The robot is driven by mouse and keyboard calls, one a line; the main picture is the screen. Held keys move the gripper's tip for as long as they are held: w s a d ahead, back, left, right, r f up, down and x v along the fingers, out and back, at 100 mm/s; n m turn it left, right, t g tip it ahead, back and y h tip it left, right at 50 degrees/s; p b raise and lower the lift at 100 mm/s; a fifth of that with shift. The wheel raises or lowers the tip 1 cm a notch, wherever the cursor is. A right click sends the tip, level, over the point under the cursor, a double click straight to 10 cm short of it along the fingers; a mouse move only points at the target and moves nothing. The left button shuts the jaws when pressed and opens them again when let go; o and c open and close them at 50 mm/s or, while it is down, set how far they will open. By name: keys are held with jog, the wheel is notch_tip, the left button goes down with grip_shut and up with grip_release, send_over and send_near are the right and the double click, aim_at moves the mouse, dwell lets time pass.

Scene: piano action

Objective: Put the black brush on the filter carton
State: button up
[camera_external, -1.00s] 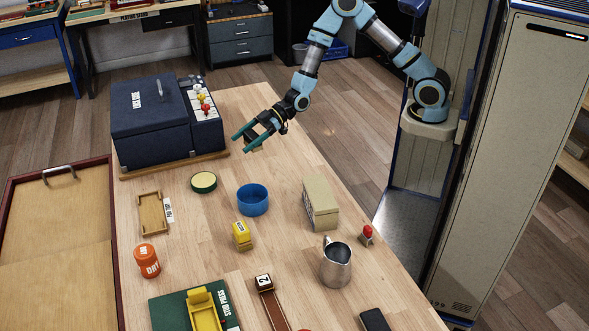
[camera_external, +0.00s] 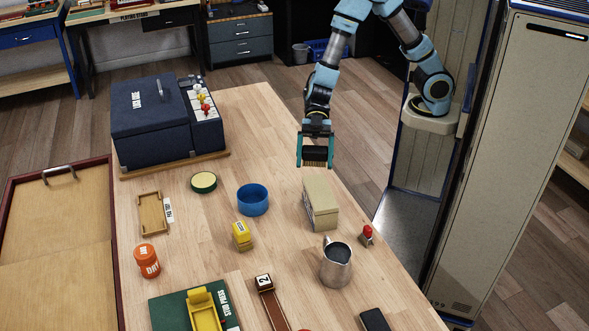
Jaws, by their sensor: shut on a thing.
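My gripper (camera_external: 315,161) is shut on the black brush (camera_external: 315,154), a dark block between its two teal fingers. It points down and holds the brush above the table's right edge, just behind the filter carton. The filter carton (camera_external: 322,199) is a beige box standing on the table, with a dark printed or grilled left side. Its top is bare. The brush looks apart from the carton; the exact height between them is hard to tell.
A blue ring-shaped bowl (camera_external: 253,201) stands left of the carton. A steel pitcher (camera_external: 336,268) and a small red-topped object (camera_external: 366,236) stand in front. A navy case (camera_external: 150,122) fills the far left. The table (camera_external: 255,115) is clear at the back.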

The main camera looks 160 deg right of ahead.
jog(key=shift+a+f+n+y, duration=0.2)
jog(key=shift+a+n+y, duration=0.15)
jog(key=shift+a, duration=0.7)
send_over(320, 197)
jog(key=f, duration=0.4)
jog(key=shift+w+a+p, duration=0.1)
jog(key=shift+w+p, duration=0.1)
jog(key=shift+p, duration=0.1)
jog(key=shift+f+p, duration=0.4)
jog(key=shift+f, duration=2.25)
jog(key=shift+f, duration=0.1)
jog(key=o, duration=1.1)
jog(key=shift+c, duration=0.2)
jog(key=shift+s+r, duration=0.1)
jog(key=shift+r, duration=0.1)
jog(key=b+v, duration=0.2)
jog(key=v, duration=1)
